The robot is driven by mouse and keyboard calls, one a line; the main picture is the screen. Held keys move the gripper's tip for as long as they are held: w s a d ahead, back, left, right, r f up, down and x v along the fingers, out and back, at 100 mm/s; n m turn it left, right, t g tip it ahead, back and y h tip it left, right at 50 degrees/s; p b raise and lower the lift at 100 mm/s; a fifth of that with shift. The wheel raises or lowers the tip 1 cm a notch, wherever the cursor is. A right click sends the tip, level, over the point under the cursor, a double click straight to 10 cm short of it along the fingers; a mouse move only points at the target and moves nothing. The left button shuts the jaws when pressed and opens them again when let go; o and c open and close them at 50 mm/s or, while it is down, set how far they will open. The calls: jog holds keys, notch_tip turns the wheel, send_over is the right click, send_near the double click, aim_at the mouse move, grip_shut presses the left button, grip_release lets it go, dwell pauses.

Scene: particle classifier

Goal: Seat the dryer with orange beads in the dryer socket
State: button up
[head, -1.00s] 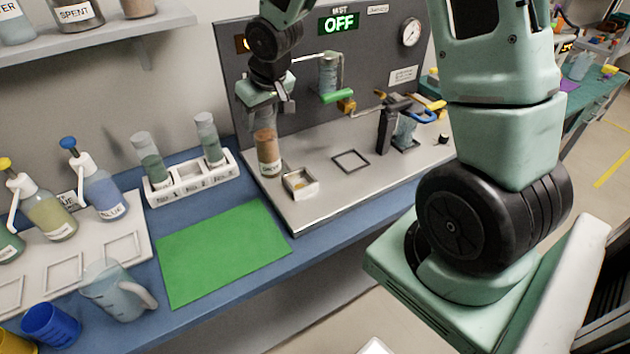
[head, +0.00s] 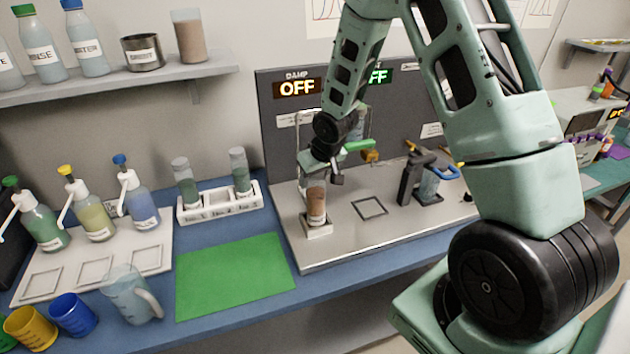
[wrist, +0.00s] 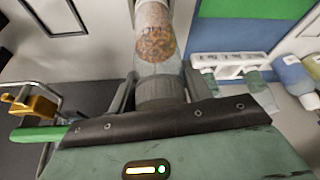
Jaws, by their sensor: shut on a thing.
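The dryer with orange beads (head: 316,201) is a clear tube with an orange-brown fill in its lower part. It stands upright at the dryer socket (head: 318,231), a small pale square holder at the left of the steel bench plate. In the head view its lower end meets the socket; whether it is fully down I cannot tell. My gripper (head: 318,172) is shut on the tube's upper end from above. In the wrist view the orange beads (wrist: 155,35) show in the tube between my fingers (wrist: 158,88).
A white rack (head: 220,205) with two dryers stands left of the steel plate (head: 360,243). A green mat (head: 235,275) lies in front. A green-handled valve (head: 358,146) is close to the right of my gripper. A black stand (head: 408,180) is farther right.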

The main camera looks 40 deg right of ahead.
jog(key=shift+f, duration=0.65)
jog(key=shift+f, duration=0.15)
jog(key=o, duration=1.5)
jog(key=shift+o, duration=0.2)
